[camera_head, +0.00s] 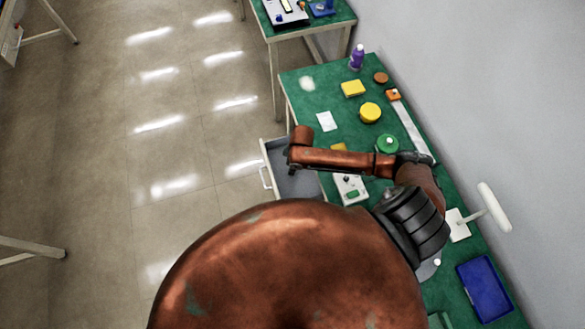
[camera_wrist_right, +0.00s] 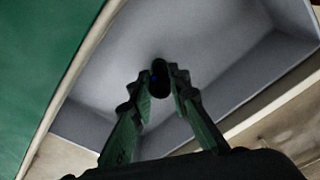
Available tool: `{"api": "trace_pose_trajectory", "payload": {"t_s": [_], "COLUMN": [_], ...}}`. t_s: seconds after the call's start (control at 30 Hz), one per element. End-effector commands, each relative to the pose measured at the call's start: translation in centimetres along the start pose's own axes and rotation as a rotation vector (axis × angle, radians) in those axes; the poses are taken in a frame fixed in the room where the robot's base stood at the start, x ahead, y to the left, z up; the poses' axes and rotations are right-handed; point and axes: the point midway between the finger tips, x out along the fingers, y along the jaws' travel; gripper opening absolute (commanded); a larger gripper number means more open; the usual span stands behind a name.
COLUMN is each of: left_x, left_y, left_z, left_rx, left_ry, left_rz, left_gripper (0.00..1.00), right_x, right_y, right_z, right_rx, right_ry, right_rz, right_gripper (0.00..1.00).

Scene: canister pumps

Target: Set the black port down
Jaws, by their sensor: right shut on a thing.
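The black port (camera_wrist_right: 159,78) is a small dark round piece between the fingertips of my right gripper (camera_wrist_right: 160,90) in the right wrist view. The green-and-black fingers are shut on it from both sides. Behind it is the inside of an open grey drawer (camera_wrist_right: 225,65); I cannot tell whether the port touches its floor. In the head view my right arm reaches over the drawer (camera_head: 266,158), and its own links mostly hide the gripper. The port cannot be made out there. My left gripper is not in view.
The green bench (camera_head: 310,105) holds a yellow box (camera_head: 353,88), a yellow round piece (camera_head: 370,112), a purple bottle (camera_head: 357,57), a green round piece (camera_head: 387,144), a white panel (camera_head: 351,190) and a blue tray (camera_head: 484,288). The floor left of the drawer is clear.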

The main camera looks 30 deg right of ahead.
Motion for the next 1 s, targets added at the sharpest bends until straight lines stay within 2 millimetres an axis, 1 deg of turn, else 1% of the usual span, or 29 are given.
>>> {"api": "trace_pose_trajectory", "payload": {"t_s": [0.3, 0.33, 0.57, 0.87, 0.97, 1.0], "left_x": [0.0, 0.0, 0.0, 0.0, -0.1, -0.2], "left_y": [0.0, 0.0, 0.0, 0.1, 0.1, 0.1], "left_z": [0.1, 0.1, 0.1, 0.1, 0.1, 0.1], "left_rx": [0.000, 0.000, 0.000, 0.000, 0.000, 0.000], "left_ry": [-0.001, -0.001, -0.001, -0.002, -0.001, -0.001], "left_rz": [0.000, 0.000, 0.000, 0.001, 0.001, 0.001], "left_gripper": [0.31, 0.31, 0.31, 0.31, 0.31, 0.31], "right_x": [0.2, 0.3, 0.2, 0.1, -0.6, -1.1], "right_y": [0.0, 0.0, 0.0, 0.0, 0.1, 0.1], "right_z": [0.0, 0.0, 0.0, 0.0, 0.0, 0.0], "right_rx": [0.000, -0.001, 0.000, 0.000, 0.000, 0.000], "right_ry": [0.001, 0.001, 0.001, 0.001, 0.001, 0.002], "right_rz": [0.000, 0.000, 0.000, 0.000, 0.001, 0.001], "right_gripper": [0.00, 0.17, 0.33, 0.34, 0.34, 0.34]}}
